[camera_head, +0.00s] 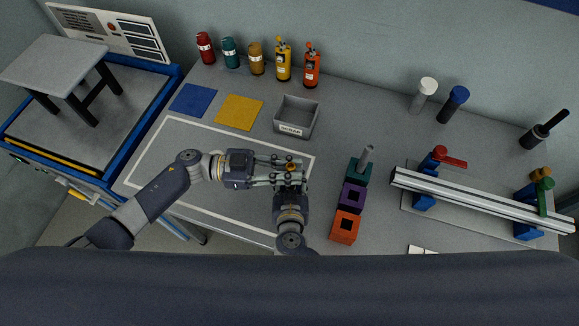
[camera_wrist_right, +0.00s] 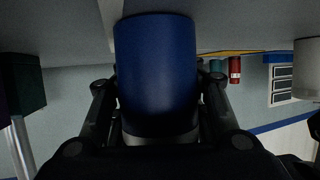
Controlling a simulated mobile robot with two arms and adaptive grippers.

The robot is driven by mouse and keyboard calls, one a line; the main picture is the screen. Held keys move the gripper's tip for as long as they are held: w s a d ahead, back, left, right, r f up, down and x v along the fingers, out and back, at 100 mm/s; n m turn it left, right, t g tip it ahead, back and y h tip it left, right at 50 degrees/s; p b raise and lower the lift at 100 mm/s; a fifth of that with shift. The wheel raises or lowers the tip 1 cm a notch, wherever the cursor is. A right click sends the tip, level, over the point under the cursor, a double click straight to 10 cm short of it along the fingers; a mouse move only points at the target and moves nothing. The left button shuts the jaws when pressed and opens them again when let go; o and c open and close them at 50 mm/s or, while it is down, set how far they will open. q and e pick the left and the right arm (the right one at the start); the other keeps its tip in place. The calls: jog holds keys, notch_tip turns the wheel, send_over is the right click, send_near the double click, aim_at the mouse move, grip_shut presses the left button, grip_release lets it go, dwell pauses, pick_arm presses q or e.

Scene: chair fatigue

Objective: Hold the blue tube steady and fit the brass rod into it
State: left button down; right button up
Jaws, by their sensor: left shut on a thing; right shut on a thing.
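My right gripper (camera_head: 290,188) reaches up from the lower edge of the head view and is shut on the blue tube (camera_wrist_right: 157,70). The tube fills the middle of the right wrist view, between the two dark fingers. My left gripper (camera_head: 287,168) comes in from the left and is shut at the same spot, just above the right one. A small brass-coloured end, the brass rod (camera_head: 291,166), shows between its fingertips. The fingers hide most of the rod and tube in the head view. I cannot tell how far the rod is inside the tube.
A grey scrap bin (camera_head: 296,118) stands behind the grippers. Green, purple and orange blocks (camera_head: 346,226) stand to their right. A long metal rail (camera_head: 480,198) lies on blue supports farther right. Several bottles (camera_head: 256,58) line the back. The white-outlined area (camera_head: 165,150) is mostly clear.

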pick_arm(q)
jog(key=shift+f, duration=0.25)
jog(key=c, duration=1.4)
grip_release()
jog(key=shift+a, duration=0.1)
jog(key=a, duration=1.1)
jog(key=shift+w+a, duration=0.3)
jog(key=shift+a, duration=0.1)
pick_arm(e)
jog(key=o, duration=1.5)
jog(key=shift+c, duration=0.2)
